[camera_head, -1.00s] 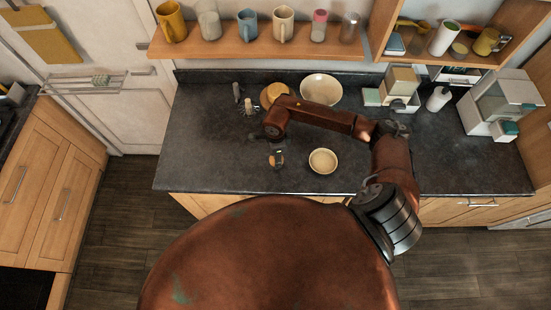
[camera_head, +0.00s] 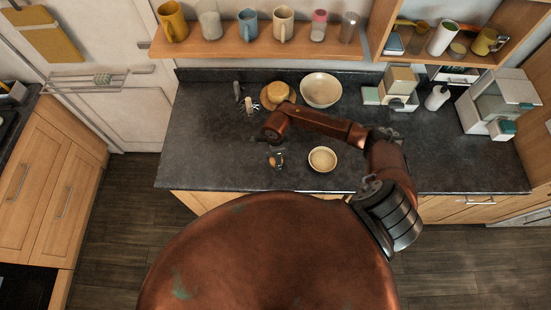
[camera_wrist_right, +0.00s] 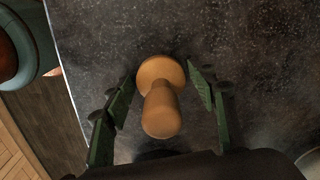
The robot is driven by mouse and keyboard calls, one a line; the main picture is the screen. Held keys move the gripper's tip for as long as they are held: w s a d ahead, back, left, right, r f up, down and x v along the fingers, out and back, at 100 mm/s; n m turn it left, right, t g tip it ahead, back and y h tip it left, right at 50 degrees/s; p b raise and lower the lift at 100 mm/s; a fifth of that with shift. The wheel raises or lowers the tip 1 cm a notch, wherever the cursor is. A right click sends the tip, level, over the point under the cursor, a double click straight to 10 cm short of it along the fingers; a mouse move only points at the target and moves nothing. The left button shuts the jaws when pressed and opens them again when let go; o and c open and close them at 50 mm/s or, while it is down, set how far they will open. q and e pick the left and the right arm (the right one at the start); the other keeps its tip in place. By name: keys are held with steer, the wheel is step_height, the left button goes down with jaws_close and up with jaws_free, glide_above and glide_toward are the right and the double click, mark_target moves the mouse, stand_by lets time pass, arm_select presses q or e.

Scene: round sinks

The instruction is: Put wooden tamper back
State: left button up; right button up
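The wooden tamper (camera_wrist_right: 162,112), light brown with a rounded handle and a round base, stands on the dark counter in the right wrist view. My right gripper (camera_wrist_right: 163,78) is open, with one green finger on each side of the tamper and visible gaps between. In the head view my right arm reaches over the counter from the right, and the small tamper (camera_head: 273,161) shows just below its wrist, partly covered. My left gripper is not in view.
A small cream bowl (camera_head: 322,159) stands right of the tamper. Behind my arm are a larger bowl (camera_head: 321,90), a yellow-brown vessel on a round plate (camera_head: 265,99) and a whisk-like item (camera_head: 250,106). The counter's left part is clear.

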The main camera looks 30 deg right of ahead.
steer(key=shift+o, duration=0.5)
steer(key=shift+r, duration=0.2)
step_height(320, 180, up, 11)
steer(key=b, duration=0.3)
steer(key=shift+r, duration=0.5)
